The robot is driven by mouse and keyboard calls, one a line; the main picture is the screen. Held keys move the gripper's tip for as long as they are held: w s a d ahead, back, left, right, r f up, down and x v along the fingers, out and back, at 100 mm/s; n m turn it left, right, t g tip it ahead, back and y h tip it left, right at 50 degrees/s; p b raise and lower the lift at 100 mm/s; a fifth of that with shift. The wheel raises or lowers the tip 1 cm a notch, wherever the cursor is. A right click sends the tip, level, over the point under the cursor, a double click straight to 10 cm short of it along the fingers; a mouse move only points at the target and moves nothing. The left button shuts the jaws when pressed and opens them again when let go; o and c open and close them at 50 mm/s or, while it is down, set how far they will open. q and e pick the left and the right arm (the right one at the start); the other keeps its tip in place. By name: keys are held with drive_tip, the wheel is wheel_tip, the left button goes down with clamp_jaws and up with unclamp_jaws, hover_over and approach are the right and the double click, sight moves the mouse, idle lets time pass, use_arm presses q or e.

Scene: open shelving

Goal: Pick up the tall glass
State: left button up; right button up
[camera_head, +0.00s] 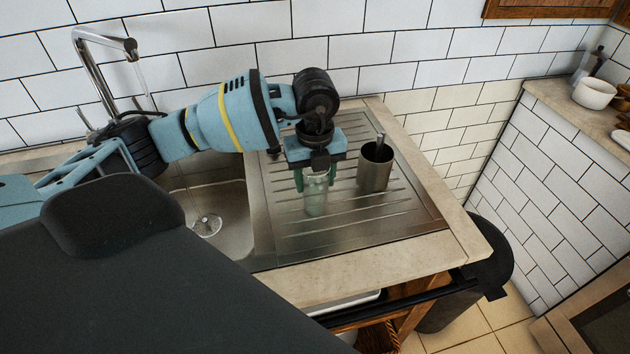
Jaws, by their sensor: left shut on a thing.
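The tall glass (316,196) is clear with a slight green tint and stands upright on or just over the ribbed metal drainboard. My left gripper (317,178) comes down from above and is shut on the glass, one finger at each side of its upper part. Whether the glass's base touches the drainboard cannot be told. My right gripper is not in view.
A metal cup (374,170) with a utensil in it stands close to the right of the glass. The drainboard (290,243) is otherwise clear. The sink (232,225) and tap (105,40) are at left. A dark bin (490,262) stands on the floor at right.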

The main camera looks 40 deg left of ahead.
use_arm(q)
drive_tip(key=s+d+r, duration=0.2)
drive_tip(key=d, duration=0.5)
drive_tip(key=s+d+r, duration=0.2)
drive_tip(key=s+d, duration=0.1)
drive_tip(key=d, duration=0.5)
drive_tip(key=shift+s+r, duration=0.2)
